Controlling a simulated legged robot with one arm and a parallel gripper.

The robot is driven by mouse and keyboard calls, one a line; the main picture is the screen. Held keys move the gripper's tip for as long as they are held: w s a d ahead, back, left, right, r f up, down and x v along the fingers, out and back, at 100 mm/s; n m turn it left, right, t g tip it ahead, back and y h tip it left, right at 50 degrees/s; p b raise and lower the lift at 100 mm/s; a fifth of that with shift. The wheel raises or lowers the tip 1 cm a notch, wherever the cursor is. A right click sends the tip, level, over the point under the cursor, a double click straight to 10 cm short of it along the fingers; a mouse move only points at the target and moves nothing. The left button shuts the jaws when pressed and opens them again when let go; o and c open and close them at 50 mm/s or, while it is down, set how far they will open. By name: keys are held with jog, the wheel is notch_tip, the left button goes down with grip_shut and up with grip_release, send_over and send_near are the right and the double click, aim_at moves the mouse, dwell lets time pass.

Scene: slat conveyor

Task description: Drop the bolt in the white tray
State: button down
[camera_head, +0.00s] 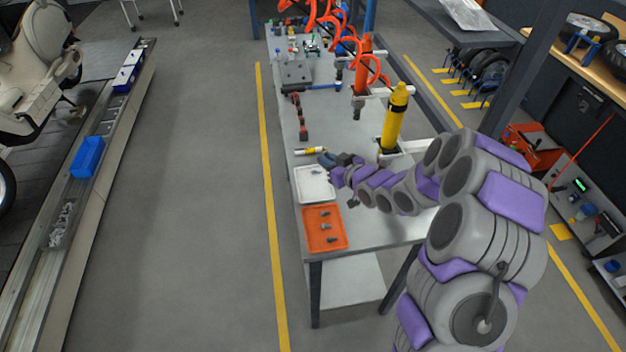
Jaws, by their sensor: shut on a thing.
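The white tray (304,196) lies on the near part of the grey workbench, just beyond the orange tray. My gripper (322,163) reaches in from the right over the far right part of the white tray. It is shut on the bolt (317,172), a small grey piece that shows just below the fingers, over the white tray. The bolt is too small to make out in detail, and I cannot tell whether it touches the tray.
The orange tray (312,241) at the bench's near end holds several dark bolts. A yellow and white tool (310,151) lies beyond the white tray. A yellow upright tool (395,118) and an orange one (362,68) stand or hang over the bench.

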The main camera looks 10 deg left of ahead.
jog(key=f+b, duration=0.1)
jog(key=f, duration=0.1)
jog(key=a+f+b, duration=0.1)
jog(key=f+b, duration=0.1)
jog(key=f, duration=0.1)
jog(key=shift+f, duration=0.15)
jog(key=shift+d+f+b, duration=0.15)
jog(key=shift+f+b, duration=0.15)
jog(key=c, duration=1)
grip_release()
jog(key=shift+a, duration=0.2)
jog(key=shift+s+d, duration=0.1)
jog(key=shift+d, duration=0.05)
jog(key=p+v, duration=0.3)
jog(key=v, duration=1.4)
jog(key=shift+s, duration=0.1)
